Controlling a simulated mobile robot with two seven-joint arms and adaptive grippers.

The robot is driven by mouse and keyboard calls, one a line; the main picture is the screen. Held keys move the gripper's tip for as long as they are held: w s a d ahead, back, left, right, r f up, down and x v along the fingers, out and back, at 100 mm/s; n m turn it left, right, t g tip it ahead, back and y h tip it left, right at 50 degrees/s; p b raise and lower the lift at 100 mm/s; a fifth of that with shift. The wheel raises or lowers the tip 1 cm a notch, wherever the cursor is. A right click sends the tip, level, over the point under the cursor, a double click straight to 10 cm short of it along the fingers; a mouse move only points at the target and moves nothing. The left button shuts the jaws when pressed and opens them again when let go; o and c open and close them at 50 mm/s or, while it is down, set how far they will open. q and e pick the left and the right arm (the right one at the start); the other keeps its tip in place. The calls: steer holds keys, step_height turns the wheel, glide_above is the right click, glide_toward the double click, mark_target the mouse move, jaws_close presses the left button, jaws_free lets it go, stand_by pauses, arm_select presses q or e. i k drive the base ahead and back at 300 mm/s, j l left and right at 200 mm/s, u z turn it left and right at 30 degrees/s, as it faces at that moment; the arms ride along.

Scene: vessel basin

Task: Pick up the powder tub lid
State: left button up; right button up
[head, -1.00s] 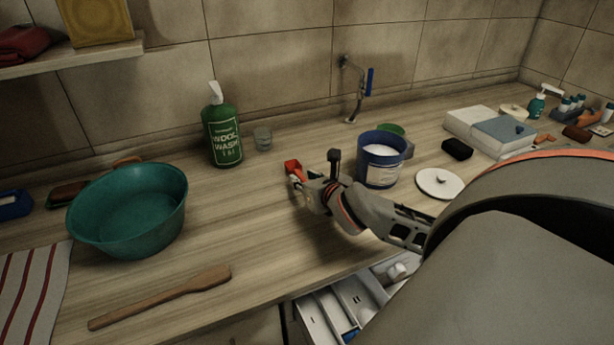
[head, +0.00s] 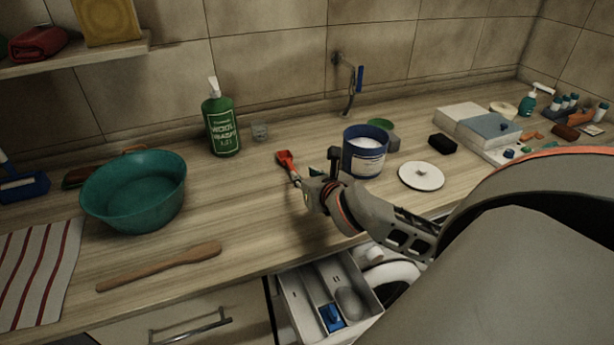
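The powder tub lid (head: 421,176) is a white disc with a small dark knob, lying flat on the counter right of the tub. The powder tub (head: 365,158) is blue with a pale label, open on top, with white powder inside. My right gripper (head: 316,168) is low over the counter, left of the tub and apart from the lid. Its fingers look spread. A red tool with a metal shaft (head: 285,158) lies at its left; whether they touch is unclear. My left gripper is not in view.
An open drawer (head: 290,295) is below the counter edge. A teal basin (head: 135,195), wooden spatula (head: 160,267) and green wool wash bottle (head: 221,125) are to the left. My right arm covers the lower right.

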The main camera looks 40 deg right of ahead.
mark_target(421, 175)
steer(key=k+j, duration=0.25)
steer(key=k, duration=0.25)
steer(key=k+j, duration=0.2)
steer(key=k, duration=0.25)
